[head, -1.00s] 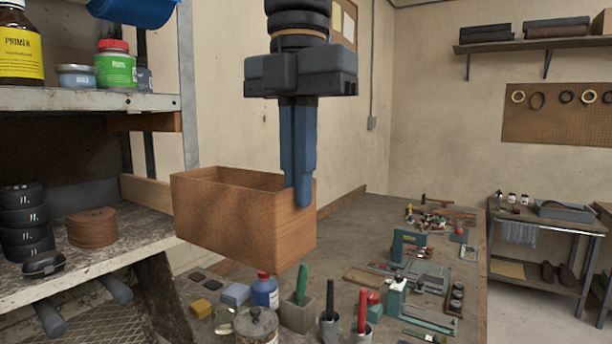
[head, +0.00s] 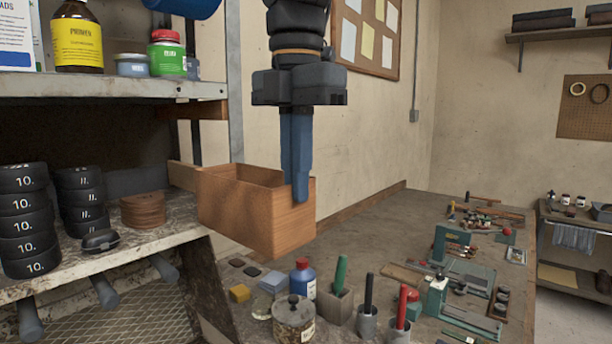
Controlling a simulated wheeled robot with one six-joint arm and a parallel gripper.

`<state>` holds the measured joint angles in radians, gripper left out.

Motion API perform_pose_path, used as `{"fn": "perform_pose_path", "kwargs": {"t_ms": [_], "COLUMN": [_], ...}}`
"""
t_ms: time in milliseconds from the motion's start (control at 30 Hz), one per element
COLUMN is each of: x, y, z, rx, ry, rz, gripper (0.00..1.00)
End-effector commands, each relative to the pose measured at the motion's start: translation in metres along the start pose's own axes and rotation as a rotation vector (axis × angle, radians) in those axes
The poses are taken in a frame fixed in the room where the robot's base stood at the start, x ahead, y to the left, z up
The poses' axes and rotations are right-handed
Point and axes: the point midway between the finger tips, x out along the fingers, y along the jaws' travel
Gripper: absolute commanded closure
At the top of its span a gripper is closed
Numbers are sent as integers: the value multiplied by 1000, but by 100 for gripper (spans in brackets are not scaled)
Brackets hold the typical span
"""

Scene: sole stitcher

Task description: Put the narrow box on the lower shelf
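The narrow box (head: 254,213) is an open-topped wooden box, held level in the air left of the picture's middle. My gripper (head: 299,190) points down and is shut on the wall at the box's right end; the far finger is partly hidden. The lower shelf (head: 120,262) is at the left, a worn pale board. The box hangs just right of this shelf's right end, apart from it as far as I can tell, with its base near the board's height.
Stacked black rolls (head: 24,222), brown discs (head: 143,210) and a small black dish (head: 101,240) stand on the lower shelf. The upper shelf (head: 110,87) with bottles is above. A workbench (head: 375,225) holds a lidded pot (head: 293,322), cups and tools. The lower shelf's right front is clear.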

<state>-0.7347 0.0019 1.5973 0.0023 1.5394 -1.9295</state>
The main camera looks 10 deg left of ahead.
Motion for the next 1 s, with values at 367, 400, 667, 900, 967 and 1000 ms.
{"fn": "perform_pose_path", "kwargs": {"t_ms": [367, 400, 667, 900, 967, 1000], "x": [0, 0, 0, 2, 2, 2], "y": [0, 1, 5, 12, 13, 14], "z": [0, 0, 0, 1, 2, 2], "rx": [0, 0, 0, 0, 0, 0], "ry": [0, 0, 1, 3, 4, 4], "rz": [1, 1, 1, 0, 0, 0], "gripper": [100, 100, 100, 100, 100, 100]}}
